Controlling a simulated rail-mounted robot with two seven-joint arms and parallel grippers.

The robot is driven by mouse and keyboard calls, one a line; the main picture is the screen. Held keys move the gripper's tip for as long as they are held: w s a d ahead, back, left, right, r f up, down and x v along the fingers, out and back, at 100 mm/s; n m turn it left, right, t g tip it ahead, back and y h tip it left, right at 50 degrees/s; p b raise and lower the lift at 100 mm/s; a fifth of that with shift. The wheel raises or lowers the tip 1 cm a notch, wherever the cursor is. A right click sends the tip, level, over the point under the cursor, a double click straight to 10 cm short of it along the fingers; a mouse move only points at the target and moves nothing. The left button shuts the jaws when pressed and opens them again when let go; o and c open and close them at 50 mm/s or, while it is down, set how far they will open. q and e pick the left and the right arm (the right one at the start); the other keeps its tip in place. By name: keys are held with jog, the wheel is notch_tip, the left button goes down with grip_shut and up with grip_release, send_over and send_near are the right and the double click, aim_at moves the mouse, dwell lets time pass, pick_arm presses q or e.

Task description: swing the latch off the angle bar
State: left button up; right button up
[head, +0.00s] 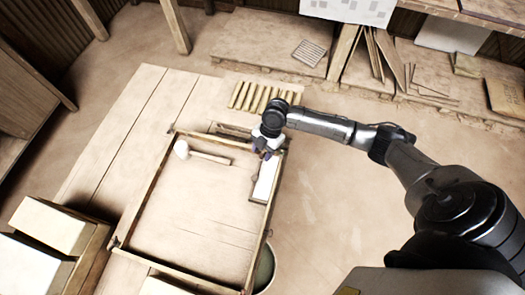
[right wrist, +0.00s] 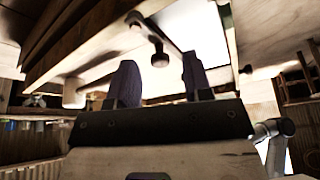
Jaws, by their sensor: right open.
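My right gripper (head: 264,155) is at the far right corner of a wooden frame (head: 187,254) on the table. In the right wrist view, its two dark fingers (right wrist: 160,85) stand apart with nothing held between them. A dark round knob (right wrist: 159,58) on a short metal strip, which looks like the latch, shows beyond the fingertips and lines up with the gap. I cannot tell whether a finger touches it. The gripper hides this corner in the head view. I cannot make out the angle bar with certainty. My left gripper is out of view.
A white-headed mallet (head: 205,156) lies inside the frame. A pale slab (head: 265,182) lies along its right side. Several yellowish bars (head: 260,97) lie behind the frame. A round bucket (head: 265,268) stands near the front right. The floor to the right is clear.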

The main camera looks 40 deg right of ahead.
jog(key=shift+a+f, duration=0.15)
jog(key=shift+f, duration=0.15)
jog(key=shift+r, duration=0.1)
grip_shut()
